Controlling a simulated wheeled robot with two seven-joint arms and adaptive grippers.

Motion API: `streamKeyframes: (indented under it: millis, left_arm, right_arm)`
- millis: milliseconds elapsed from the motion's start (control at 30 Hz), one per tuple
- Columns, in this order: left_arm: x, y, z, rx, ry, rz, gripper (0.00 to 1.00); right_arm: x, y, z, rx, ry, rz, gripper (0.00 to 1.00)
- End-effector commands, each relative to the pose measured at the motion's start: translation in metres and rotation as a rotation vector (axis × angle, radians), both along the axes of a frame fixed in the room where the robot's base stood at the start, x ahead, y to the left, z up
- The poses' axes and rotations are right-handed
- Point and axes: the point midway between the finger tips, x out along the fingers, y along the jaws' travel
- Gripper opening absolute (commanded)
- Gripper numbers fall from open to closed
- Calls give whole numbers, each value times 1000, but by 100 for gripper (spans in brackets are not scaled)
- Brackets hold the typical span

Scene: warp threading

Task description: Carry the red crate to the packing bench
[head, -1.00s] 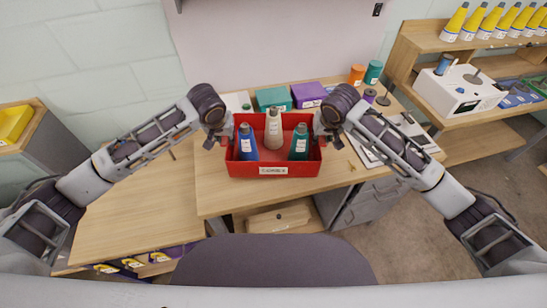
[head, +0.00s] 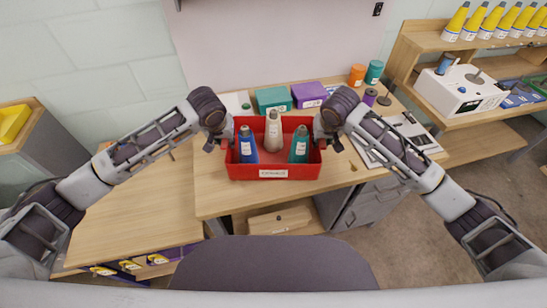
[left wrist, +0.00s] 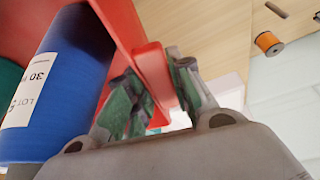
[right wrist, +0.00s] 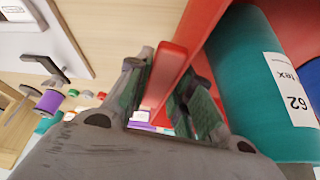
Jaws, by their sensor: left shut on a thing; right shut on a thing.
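The red crate (head: 273,173) is in the middle of the head view, over the front part of a wooden bench. It holds a blue cone (head: 247,147), a pale grey cone (head: 273,130) and a green cone (head: 299,146), all upright. My left gripper (head: 227,141) is shut on the crate's left side; the left wrist view shows its fingers on both sides of the red wall (left wrist: 155,75). My right gripper (head: 321,139) is shut on the right side; the right wrist view shows its fingers around the red wall (right wrist: 168,75). I cannot tell whether the crate's base touches the bench.
Behind the crate, a teal box (head: 273,99) and a purple box (head: 310,94) stand on the bench (head: 225,198). Orange (head: 357,75) and teal (head: 374,72) spools stand at the back right. A white machine (head: 462,92) is on the right-hand shelf unit. The bench at left is mostly bare.

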Motion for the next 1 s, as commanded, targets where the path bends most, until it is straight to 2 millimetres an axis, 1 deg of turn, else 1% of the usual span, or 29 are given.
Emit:
streamKeyframes:
  millis: [33,400,433,567,1000]
  left_arm:
    - [1,3,0,5,-3,4,0]
    - [1,3,-6,5,-3,4,0]
    - [1,3,-7,6,1,4,26]
    - [1,2,-7,4,0,3,43]
    - [-1,0,-4,1,-1,0,44]
  right_arm:
    - [1,-3,0,-5,-2,-3,0]
    - [1,-3,-7,-5,-2,-3,0]
    - [1,-3,-7,-6,1,-4,26]
    - [0,-2,-7,-4,0,-3,43]
    - [0,0,-7,-1,0,0,44]
